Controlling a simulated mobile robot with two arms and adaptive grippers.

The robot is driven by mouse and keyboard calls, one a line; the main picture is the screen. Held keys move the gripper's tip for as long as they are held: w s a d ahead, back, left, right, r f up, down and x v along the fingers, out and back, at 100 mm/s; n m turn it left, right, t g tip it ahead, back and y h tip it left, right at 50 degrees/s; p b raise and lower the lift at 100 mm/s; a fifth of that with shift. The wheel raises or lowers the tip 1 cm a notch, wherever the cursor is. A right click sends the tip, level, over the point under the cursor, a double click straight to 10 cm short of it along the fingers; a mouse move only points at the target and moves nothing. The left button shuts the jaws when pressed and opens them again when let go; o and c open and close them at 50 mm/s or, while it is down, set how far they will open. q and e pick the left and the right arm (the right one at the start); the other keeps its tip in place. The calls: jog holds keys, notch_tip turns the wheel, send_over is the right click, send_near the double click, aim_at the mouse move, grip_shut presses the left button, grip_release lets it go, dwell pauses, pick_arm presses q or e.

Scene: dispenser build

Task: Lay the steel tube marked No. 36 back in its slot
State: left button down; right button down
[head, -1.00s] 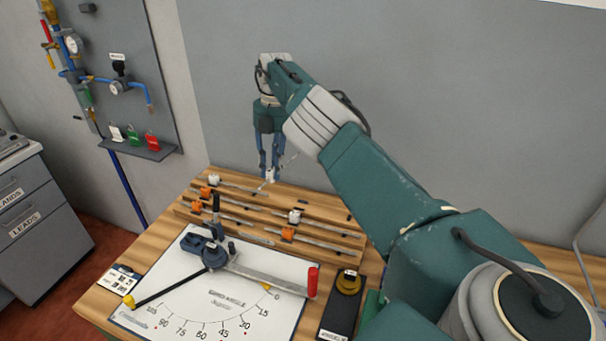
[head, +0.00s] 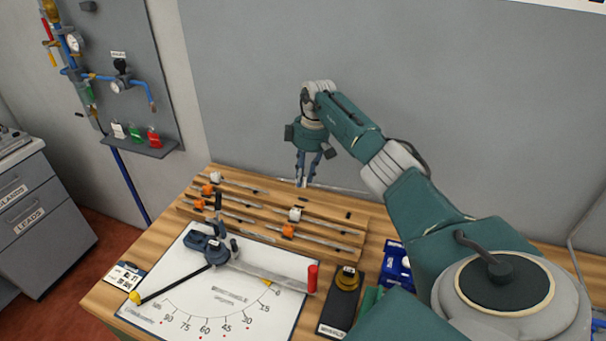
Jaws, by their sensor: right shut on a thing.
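My right gripper (head: 303,183) is shut on a thin steel tube (head: 342,188) and holds it above the back of the wooden rack. The tube shows to the right of the fingertips, roughly level; the rest is hard to make out, and no number is readable. The wooden rack (head: 347,240) lies on the bench below. It holds several thin steel tubes with white or orange tags, in rows. The bare slot for the held tube cannot be told for sure. My left gripper is not in view.
A bending tool (head: 213,250) with a red-ended lever stands on a white angle-scale board (head: 190,300) in front of the rack. A black block with a brass round part (head: 346,280) and a blue box (head: 393,262) lie to the right. A grey wall (head: 430,110) rises behind the bench.

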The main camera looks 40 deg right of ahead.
jog(key=shift+f+b, duration=2.95)
jog(key=shift+f, duration=0.15)
jog(key=shift+m+p, duration=0.5)
jog(key=shift+p, duration=0.5)
jog(key=shift+f+b, duration=0.4)
jog(key=shift+f, duration=0.4)
jog(key=c, duration=1.4)
grip_release()
jog(key=shift+c, duration=0.2)
jog(key=shift+o, duration=0.4)
jog(key=shift+r+p, duration=3.25)
jog(key=shift+r, duration=0.3)
